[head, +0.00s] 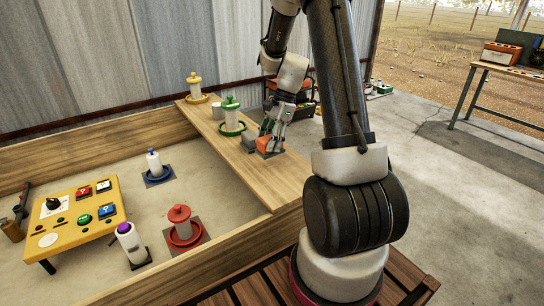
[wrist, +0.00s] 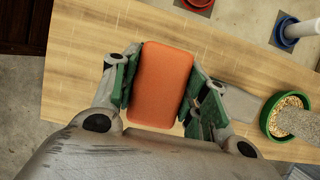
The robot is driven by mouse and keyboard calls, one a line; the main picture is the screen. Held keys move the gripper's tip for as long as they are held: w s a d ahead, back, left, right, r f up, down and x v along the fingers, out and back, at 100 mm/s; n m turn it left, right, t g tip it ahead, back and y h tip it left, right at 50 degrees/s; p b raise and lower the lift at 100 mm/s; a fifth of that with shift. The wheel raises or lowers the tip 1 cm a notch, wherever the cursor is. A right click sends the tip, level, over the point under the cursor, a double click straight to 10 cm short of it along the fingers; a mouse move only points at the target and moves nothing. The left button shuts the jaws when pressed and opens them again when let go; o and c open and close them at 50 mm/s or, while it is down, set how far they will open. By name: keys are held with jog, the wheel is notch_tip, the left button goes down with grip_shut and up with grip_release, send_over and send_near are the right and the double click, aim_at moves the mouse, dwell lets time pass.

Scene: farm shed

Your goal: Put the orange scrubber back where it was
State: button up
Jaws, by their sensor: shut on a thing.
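The orange scrubber (wrist: 162,84) is a rounded block between the two green-padded fingers of my gripper (wrist: 160,92) in the wrist view. The fingers press on its two long sides. In the head view the scrubber (head: 268,143) is at the tips of my gripper (head: 270,134), over the wooden plank (head: 262,182). A dark patch shows under or beside the scrubber there. I cannot tell whether the scrubber touches the plank.
A green feeder (head: 231,118) and a yellow feeder (head: 195,86) stand farther along the plank. In the pen are a red feeder (head: 181,224), a blue-based feeder (head: 155,166), a purple-capped bottle (head: 130,243) and a yellow button table (head: 75,215). The plank's near end is clear.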

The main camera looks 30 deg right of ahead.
aim_at(269, 154)
jog(key=shift+f, duration=2.6)
jog(key=shift+f, duration=0.1)
jog(key=o, duration=1.1)
